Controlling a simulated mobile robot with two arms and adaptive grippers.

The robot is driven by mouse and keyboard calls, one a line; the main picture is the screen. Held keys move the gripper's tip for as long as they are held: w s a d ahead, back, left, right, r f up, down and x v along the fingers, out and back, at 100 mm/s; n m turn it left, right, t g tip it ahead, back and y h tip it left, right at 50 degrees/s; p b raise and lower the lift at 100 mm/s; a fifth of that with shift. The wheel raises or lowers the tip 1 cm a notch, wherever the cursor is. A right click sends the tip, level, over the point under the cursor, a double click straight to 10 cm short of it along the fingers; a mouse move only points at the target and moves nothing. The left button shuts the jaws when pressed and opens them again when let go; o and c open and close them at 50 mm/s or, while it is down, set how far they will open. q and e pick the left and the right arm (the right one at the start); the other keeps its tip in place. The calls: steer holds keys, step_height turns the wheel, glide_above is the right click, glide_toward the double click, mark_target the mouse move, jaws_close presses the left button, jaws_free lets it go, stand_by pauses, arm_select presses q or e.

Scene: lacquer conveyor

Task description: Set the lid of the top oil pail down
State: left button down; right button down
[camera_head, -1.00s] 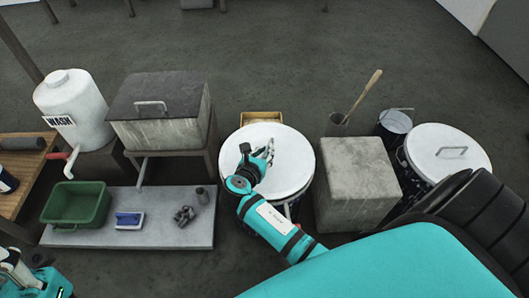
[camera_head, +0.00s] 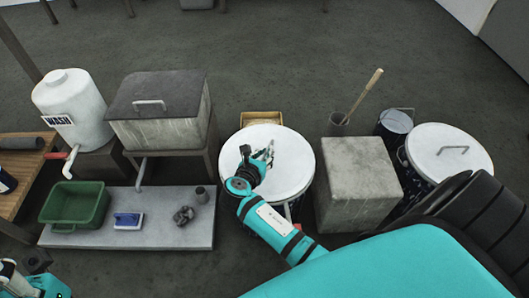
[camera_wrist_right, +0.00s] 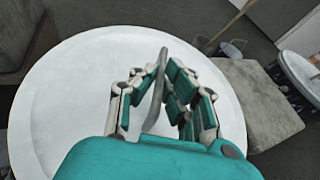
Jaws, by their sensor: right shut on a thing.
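The round white lid (camera_head: 285,180) covers the top of the middle pail, whose body shows only in part below the lid's near edge. My right gripper (camera_head: 265,153) is over the lid's middle. In the right wrist view, its fingers (camera_wrist_right: 158,88) are shut on the lid's thin grey handle (camera_wrist_right: 155,105), which stands up between them. The lid looks level; I cannot tell whether it rests on the rim or is slightly above it. Part of my left arm shows at the bottom left corner, and its jaws cannot be made out.
A grey block (camera_head: 357,180) stands close right of the lid. Another white-lidded pail (camera_head: 435,168) is farther right. A small wooden box (camera_head: 262,118) is behind. On the left are a lidded tank (camera_head: 165,115) and a grey slab (camera_head: 165,220) with a green tub (camera_head: 75,205).

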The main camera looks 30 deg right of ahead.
steer(key=shift+f, duration=0.25)
steer(key=c, duration=1.4)
jaws_free()
steer(key=shift+o, duration=0.2)
